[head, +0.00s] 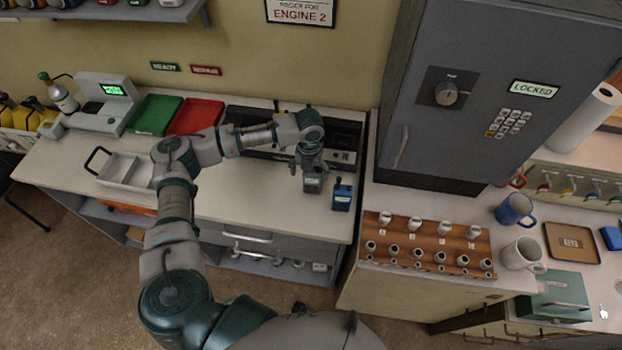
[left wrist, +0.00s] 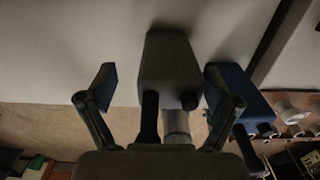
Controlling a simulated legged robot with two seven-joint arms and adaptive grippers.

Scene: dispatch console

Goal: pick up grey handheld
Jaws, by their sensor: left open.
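The grey handheld (head: 312,184) stands on the white counter, just left of a blue handheld (head: 342,196). My left gripper (head: 308,164) is above the grey handheld, pointing down, and partly hides its top. In the left wrist view the grey handheld (left wrist: 170,75) is between the two spread fingers of my left gripper (left wrist: 158,90). A gap shows on its left side; the right finger is near the blue handheld (left wrist: 240,92). I cannot tell whether either finger touches anything. My right gripper is in neither view.
A black console unit (head: 345,140) is behind the handhelds. A grey locked cabinet (head: 480,90) rises to the right. A green tray (head: 157,114), a red tray (head: 197,115) and a white divided tray (head: 127,168) are to the left. Bare counter (head: 260,195) lies left of the handhelds.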

